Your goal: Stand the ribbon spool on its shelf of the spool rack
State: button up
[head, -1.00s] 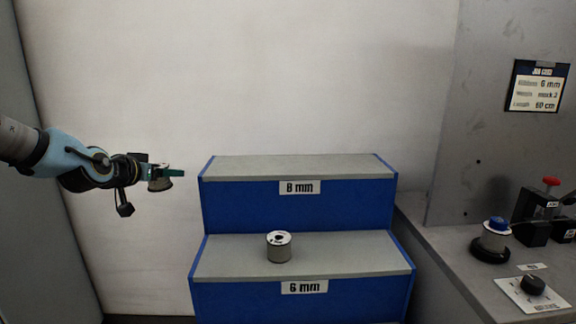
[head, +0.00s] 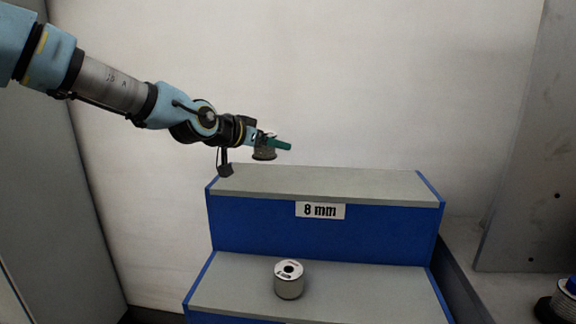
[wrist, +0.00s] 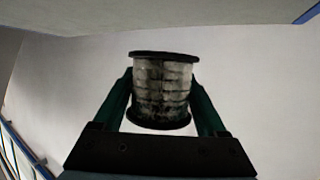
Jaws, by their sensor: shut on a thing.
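My gripper (head: 281,145) is shut on a ribbon spool (head: 264,153), above the left end of the upper shelf in the head view. In the wrist view the held spool (wrist: 162,90) has dark flanges and a grey wound body, with a green finger on each side. The spool rack is blue with two stepped grey shelves. The upper shelf (head: 330,183), labelled 8 mm (head: 320,210), is empty. The lower shelf (head: 365,290) carries another spool (head: 289,280), upright, with a white top. The lower label is out of view now.
A grey bench (head: 475,245) stands right of the rack, with part of a spool on a dark base (head: 562,300) at the picture's edge. A grey upright panel (head: 530,150) rises behind it.

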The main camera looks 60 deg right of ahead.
aim_at(272, 176)
jog(key=shift+f+p, duration=0.6)
jog(key=shift+f, duration=2.25)
jog(key=o, duration=1.5)
jog(key=shift+o, duration=0.2)
jog(key=b+v, duration=0.2)
jog(key=v, duration=1)
jog(key=shift+a, duration=0.1)
